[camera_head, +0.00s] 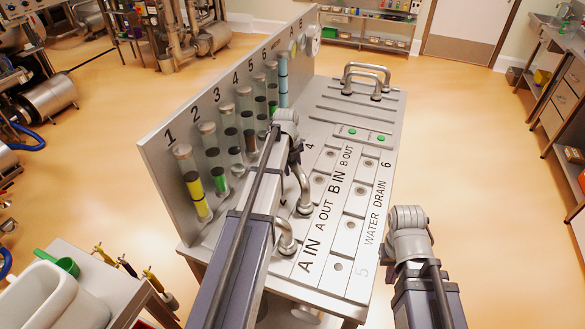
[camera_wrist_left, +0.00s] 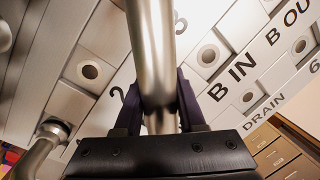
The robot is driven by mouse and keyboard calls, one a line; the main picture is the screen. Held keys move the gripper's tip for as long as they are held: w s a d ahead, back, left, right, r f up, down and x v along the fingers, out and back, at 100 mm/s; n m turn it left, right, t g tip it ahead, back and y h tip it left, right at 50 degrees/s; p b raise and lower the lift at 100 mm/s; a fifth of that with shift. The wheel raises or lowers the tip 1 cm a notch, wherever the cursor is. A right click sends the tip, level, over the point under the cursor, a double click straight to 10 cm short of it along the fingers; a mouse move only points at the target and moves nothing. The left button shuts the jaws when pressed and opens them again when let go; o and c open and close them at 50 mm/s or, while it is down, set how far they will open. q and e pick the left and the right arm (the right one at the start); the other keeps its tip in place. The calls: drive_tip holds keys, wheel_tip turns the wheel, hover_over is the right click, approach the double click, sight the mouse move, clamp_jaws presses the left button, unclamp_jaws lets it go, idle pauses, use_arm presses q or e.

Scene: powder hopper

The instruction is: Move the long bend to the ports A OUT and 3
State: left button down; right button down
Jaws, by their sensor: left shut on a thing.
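The long bend, a shiny bent metal pipe (camera_head: 304,192), is near the A OUT label (camera_head: 324,217) on the panel. My left gripper (camera_head: 297,160) is shut on it. In the left wrist view the pipe (camera_wrist_left: 150,40) runs between the two dark fingers (camera_wrist_left: 158,108). Its lower end is hidden by the gripper, so I cannot tell whether it sits in a port.
Another bent pipe (camera_head: 287,238) stands by A IN; one also shows at the left wrist view's lower left (camera_wrist_left: 40,148). Two handle-shaped pipes (camera_head: 366,74) stand at the panel's back. Sight tubes (camera_head: 192,182) line the upright board. Open ports (camera_wrist_left: 90,70) lie around the held pipe.

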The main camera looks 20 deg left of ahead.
use_arm(q)
drive_tip(key=shift+c, duration=2.1)
unclamp_jaws()
drive_tip(key=shift+r, duration=0.15)
drive_tip(key=r+p, duration=0.2)
drive_tip(key=s+r+p, duration=0.1)
drive_tip(key=r+p, duration=0.4)
drive_tip(key=shift+s+r+p, duration=0.15)
drive_tip(key=shift+r+p, duration=0.15)
drive_tip(key=shift+p, duration=0.1)
drive_tip(key=shift+f, duration=0.1)
